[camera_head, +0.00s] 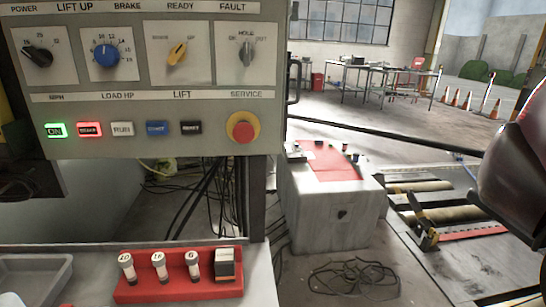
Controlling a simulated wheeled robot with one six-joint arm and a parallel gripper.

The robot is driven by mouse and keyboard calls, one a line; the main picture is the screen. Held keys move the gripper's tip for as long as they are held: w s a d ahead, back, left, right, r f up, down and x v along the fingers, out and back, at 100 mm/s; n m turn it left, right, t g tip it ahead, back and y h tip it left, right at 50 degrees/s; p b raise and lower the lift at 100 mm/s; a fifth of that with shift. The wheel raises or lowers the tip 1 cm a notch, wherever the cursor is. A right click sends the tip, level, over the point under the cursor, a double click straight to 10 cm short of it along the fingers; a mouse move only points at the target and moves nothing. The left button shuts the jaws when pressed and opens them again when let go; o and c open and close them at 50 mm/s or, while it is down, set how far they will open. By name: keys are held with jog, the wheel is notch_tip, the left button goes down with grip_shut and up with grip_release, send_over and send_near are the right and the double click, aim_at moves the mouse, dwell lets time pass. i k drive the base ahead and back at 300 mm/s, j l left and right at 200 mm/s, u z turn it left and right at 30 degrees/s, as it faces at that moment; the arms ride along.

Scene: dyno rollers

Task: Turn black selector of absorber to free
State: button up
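A grey box-shaped unit (325,207) stands on the floor in the middle, with a red panel (333,166) on its sloped top. It may be the absorber; no readable label shows on it. A few small dark knobs (318,146) sit along the back of its top, too small to tell which is the black selector or how it is set. The nearer control panel (130,80) also has a black rotary knob (37,55) under POWER. My gripper does not show.
The control panel also has a blue knob (106,55), a yellow selector (177,53), several buttons and a red stop button (243,128). A red rack (178,288) is below. Cables (353,279) lie on the floor. Rollers (455,213) and a dark rounded body (515,165) are right.

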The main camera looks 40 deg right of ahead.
aim_at(341, 214)
jog(key=z, duration=1.6)
